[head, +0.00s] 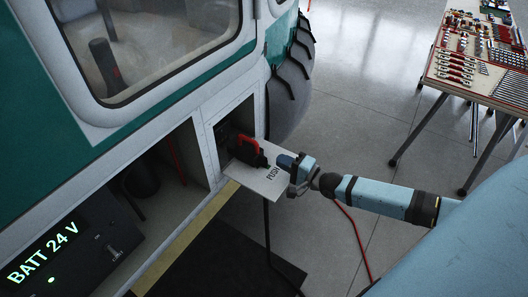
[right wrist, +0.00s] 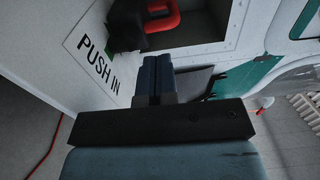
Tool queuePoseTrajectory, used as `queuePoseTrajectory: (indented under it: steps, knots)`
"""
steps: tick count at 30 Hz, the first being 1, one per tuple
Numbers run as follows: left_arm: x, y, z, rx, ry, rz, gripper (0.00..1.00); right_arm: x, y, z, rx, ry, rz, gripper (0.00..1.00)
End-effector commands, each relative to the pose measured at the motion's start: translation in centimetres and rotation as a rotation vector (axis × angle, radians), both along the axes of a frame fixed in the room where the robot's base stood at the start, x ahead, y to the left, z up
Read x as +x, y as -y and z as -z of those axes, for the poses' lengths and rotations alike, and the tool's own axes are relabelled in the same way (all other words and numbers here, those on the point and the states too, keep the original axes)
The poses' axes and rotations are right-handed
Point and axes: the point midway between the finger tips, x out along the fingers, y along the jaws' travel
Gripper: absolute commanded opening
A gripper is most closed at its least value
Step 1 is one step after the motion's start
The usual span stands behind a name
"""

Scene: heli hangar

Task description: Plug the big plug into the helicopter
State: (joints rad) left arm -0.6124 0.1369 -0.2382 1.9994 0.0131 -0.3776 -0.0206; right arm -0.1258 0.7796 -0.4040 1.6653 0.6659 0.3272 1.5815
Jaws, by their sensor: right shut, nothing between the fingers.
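The big plug (head: 248,150), black with a red handle, sits at the small square opening in the helicopter's (head: 150,130) side, above the "PUSH IN" flap (head: 262,180). It appears to be in the opening, but the socket contacts are hidden, so I cannot tell how deep it sits. The right wrist view shows its red handle (right wrist: 160,17) and black body near the top edge. My right gripper (head: 284,160) is shut and empty just right of the plug, over the flap. Its closed fingertips (right wrist: 157,62) point toward the plug, with a small apparent gap. My left gripper is not in view.
A battery unit (head: 75,250) reading "BATT 24 V" with a green light sits in the open bay at lower left. A black cable (head: 267,225) hangs below the flap. A tool table (head: 480,60) stands at upper right. The floor between is clear.

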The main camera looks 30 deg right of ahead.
Motion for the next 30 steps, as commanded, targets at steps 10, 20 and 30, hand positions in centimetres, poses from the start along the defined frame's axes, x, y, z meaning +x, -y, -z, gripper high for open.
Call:
queuePoseTrajectory:
  steps: [10, 20, 30]
  knots:
    - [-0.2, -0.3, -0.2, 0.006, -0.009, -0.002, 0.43, 5.5, -2.2, -0.2, 0.000, 0.002, 0.001, 0.00]
    - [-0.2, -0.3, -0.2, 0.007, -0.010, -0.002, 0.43, 6.4, -2.6, 0.0, -0.002, 0.001, 0.000, 0.00]
    - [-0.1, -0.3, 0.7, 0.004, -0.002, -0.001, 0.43, 8.4, -3.3, 0.3, 0.000, 0.004, 0.000, 0.00]
